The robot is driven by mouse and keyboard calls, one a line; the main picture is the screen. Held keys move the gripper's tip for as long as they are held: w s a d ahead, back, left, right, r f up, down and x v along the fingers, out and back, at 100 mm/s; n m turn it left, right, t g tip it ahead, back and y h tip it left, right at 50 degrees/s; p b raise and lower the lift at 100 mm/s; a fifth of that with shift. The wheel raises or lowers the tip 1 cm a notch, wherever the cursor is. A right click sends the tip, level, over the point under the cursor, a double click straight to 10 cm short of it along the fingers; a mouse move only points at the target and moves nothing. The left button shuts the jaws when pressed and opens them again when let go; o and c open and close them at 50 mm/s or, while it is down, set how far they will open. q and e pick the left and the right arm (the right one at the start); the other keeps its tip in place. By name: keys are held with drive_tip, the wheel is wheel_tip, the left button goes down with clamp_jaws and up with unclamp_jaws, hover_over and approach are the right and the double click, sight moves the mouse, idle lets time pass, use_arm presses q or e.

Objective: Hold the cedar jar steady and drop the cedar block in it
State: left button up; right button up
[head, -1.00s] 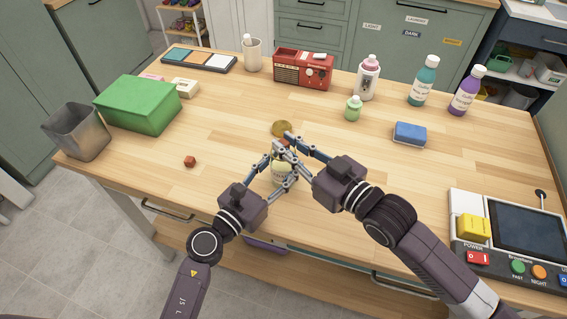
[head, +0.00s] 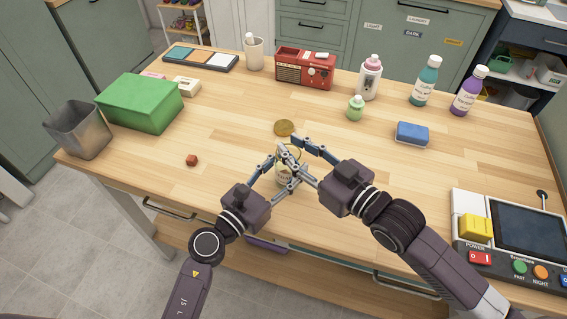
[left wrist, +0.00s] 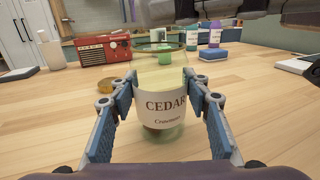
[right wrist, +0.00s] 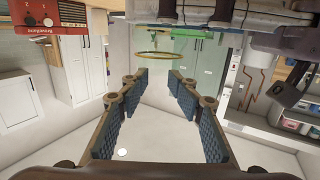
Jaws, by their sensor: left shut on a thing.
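The cedar jar (head: 283,181) is a clear glass jar with a "CEDAR" label (left wrist: 164,106), standing upright near the table's front edge. My left gripper (left wrist: 165,90) is shut on it, one finger on each side. My right gripper (head: 287,144) is above the jar's mouth; in the right wrist view its fingers (right wrist: 158,82) are apart with nothing between them. The round golden lid (head: 284,128) lies behind the jar.
A green box (head: 140,102) and a grey bin (head: 78,130) stand at the left. A red radio (head: 305,69), bottles (head: 424,81) and a blue sponge (head: 412,132) stand behind. A control panel (head: 525,232) is at the right. Bare tabletop surrounds the jar.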

use_arm(q)
drive_tip(key=shift+o, duration=0.3)
drive_tip(key=shift+w+a, duration=0.25)
drive_tip(key=shift+w, duration=0.3)
drive_tip(key=shift+s, duration=0.15)
use_arm(e)
drive_tip(key=f+v, duration=0.1)
drive_tip(key=v, duration=0.9)
drive_tip(key=shift+d+r, duration=0.35)
drive_tip(key=shift+r, duration=0.15)
drive_tip(key=shift+s, duration=0.1)
use_arm(q)
drive_tip(key=o, duration=1.4)
drive_tip(key=shift+o, duration=0.2)
